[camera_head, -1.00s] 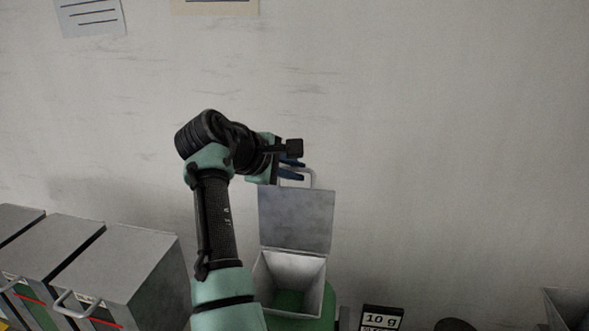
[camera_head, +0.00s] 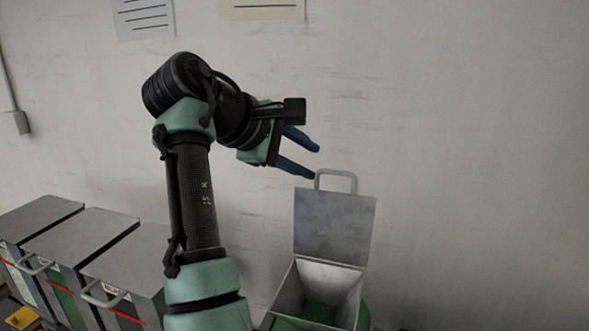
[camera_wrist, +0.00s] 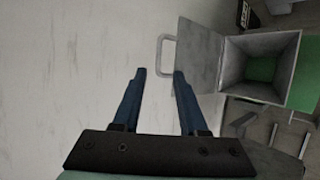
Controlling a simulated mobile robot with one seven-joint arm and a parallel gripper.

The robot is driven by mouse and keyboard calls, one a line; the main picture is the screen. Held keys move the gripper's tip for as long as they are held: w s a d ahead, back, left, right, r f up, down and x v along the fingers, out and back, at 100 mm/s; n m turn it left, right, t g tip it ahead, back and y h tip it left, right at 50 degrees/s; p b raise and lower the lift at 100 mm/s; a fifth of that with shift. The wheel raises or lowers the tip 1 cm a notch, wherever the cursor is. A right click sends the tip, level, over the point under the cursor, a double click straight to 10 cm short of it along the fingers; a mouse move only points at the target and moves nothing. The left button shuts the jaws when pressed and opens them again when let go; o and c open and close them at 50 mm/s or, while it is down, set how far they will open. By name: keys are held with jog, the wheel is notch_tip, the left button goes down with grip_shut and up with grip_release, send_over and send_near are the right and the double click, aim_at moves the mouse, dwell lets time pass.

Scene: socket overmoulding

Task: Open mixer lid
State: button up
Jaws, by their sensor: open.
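The mixer lid (camera_head: 334,226) is a grey metal plate standing upright at the back of the square mixer box. Its loop handle (camera_head: 337,175) is on the top edge. The box (camera_head: 288,294) is open at the top, with a green inside bottom. My gripper (camera_head: 317,163) is open and empty, up and left of the handle and apart from it. In the wrist view my two blue fingers (camera_wrist: 158,73) are spread, with the handle (camera_wrist: 161,54) just beyond their tips and the lid (camera_wrist: 199,55) to the right.
Grey lidded bins (camera_head: 110,252) with handles stand in a row at the lower left. A plain wall with posted sheets (camera_head: 142,18) is behind. A small black label sign (camera_wrist: 244,14) shows at the top of the wrist view. The air above and right of the lid is clear.

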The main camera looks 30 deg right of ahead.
jog(key=shift+b+v, duration=0.4)
jog(key=shift+v, duration=1.2)
jog(key=shift+d, duration=0.1)
jog(key=w+a+f+m+t+b, duration=0.1)
jog(key=w+a+f+t+b, duration=0.15)
jog(key=w+a+t, duration=0.3)
jog(key=s+a+r+m+t+y+b, duration=0.2)
jog(key=a+t+y+b, duration=0.15)
jog(key=a+t, duration=0.55)
jog(key=s+a+r+m+t+y+b, duration=0.1)
jog(key=s+a+r+t+y+b, duration=0.1)
jog(key=s+a+t, duration=0.3)
jog(key=s+a+r+m+t+y+b, duration=0.1)
jog(key=s+a+r+t+y, duration=0.3)
jog(key=s, duration=1)
jog(key=a+t+y+b, duration=0.1)
jog(key=a, duration=0.2)
jog(key=shift+s+m+b, duration=0.3)
jog(key=shift+m+b, duration=0.05)
jog(key=shift+m, duration=0.05)
jog(key=shift+y, duration=0.25)
